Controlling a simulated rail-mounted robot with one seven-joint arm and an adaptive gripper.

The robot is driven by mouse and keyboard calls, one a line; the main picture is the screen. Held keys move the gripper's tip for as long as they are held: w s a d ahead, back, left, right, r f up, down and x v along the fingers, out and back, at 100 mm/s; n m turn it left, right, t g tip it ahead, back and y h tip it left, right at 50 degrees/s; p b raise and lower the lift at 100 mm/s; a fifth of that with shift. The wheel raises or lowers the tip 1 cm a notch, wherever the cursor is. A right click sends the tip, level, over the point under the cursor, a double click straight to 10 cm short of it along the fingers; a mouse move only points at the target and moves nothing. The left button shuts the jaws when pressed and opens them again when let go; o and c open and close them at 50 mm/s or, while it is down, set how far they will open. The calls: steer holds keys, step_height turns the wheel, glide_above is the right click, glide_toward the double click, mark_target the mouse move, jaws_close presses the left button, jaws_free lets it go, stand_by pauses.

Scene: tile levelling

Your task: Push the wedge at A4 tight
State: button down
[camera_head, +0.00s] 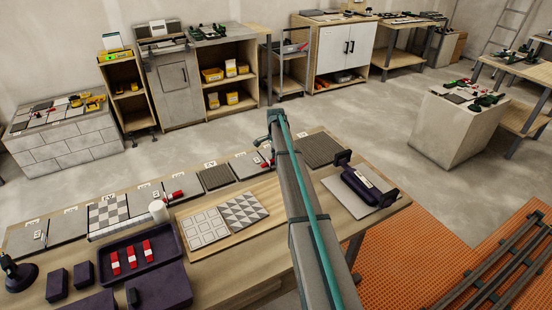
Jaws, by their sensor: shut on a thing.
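A row of grey tiles (213,178) with small white labels runs along the far side of the long wooden bench. The labels are too small to read for certain, so I cannot tell which spot is A4. A red wedge (176,196) sits at a joint left of the middle of the row. My gripper (266,157) is low over the far edge of the row, by the joint left of a dark ribbed tile (321,150). It is shut on what seems to be a red wedge, mostly hidden by the gripper and my arm.
A dark tray (113,245) on the bench holds several red-and-white wedges. A wooden board (190,246) with patterned tiles lies beside it. A dark cylinder (362,182) lies on a plate at the right end. Cabinets stand at the back; the floor between is clear.

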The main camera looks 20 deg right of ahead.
steer(key=c, duration=0.9)
jaws_free()
steer(key=shift+a, duration=0.1)
steer(key=shift+c, duration=0.2)
steer(key=shift+r, duration=0.1)
